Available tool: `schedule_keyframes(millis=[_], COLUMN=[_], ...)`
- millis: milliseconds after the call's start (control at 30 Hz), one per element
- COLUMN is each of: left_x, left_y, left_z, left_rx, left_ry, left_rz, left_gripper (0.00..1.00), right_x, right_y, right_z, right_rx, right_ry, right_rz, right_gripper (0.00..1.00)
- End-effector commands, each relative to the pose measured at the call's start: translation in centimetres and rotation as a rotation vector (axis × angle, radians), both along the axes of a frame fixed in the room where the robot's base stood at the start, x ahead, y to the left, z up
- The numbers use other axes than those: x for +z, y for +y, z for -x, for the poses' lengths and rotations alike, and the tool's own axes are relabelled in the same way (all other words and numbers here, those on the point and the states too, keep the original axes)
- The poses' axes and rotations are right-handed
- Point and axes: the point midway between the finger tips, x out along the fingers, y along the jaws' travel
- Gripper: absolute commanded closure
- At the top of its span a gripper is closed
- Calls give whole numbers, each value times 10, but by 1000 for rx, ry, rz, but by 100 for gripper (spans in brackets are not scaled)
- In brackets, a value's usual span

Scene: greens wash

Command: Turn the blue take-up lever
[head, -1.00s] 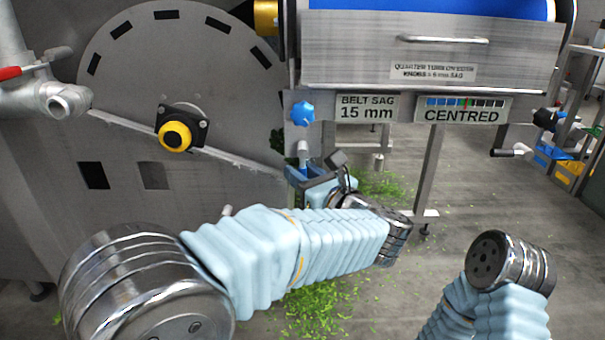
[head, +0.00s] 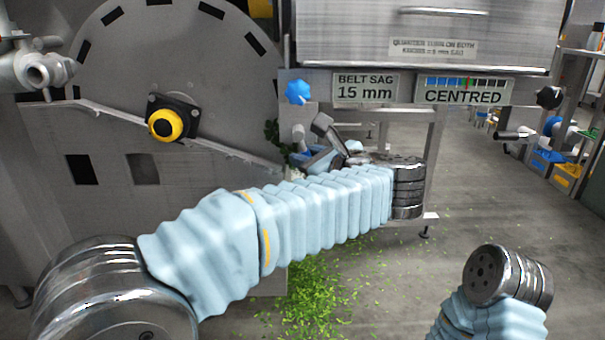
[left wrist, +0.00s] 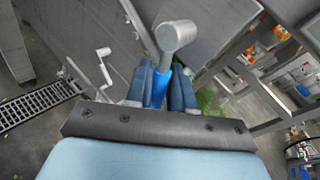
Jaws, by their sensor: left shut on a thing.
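The take-up lever shows in the left wrist view as a blue grip (left wrist: 160,84) with a grey cylindrical head (left wrist: 178,36) at its end. My left gripper (left wrist: 164,86) is shut on the blue grip, one dark blue finger on each side. In the head view the grey head (head: 298,132) shows below a blue star knob (head: 298,93), at the machine's side. My left gripper (head: 305,158) is there just below that head, partly hidden by my wrist and sleeved forearm. My right gripper is not in view; only part of my right arm shows at lower right.
A label reading "BELT SAG 15 mm" (head: 365,88) and a gauge marked "CENTRED" (head: 464,90) sit right of the knob. A yellow-and-black knob (head: 165,124) is on the left panel. Green scraps (head: 312,295) lie on the floor.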

Motion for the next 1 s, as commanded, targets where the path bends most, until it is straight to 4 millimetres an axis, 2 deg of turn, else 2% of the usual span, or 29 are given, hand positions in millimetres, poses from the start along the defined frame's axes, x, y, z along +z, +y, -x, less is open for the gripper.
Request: schedule_keyframes(millis=[267,300,400,833,1000], left_x=[0,0,0,1,5], left_y=[-1,-1,-1,0,3], left_z=[0,0,0,0,0], left_rx=[0,0,0,0,0], left_ry=[4,4,3,2,2], left_rz=[9,9,8,3,-80], left_gripper=[100,76,60,60,60], right_x=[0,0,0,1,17], right_y=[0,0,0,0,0], right_z=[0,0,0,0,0], right_rx=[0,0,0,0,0], right_ry=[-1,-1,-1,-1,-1], right_rz=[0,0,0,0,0], right_gripper=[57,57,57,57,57])
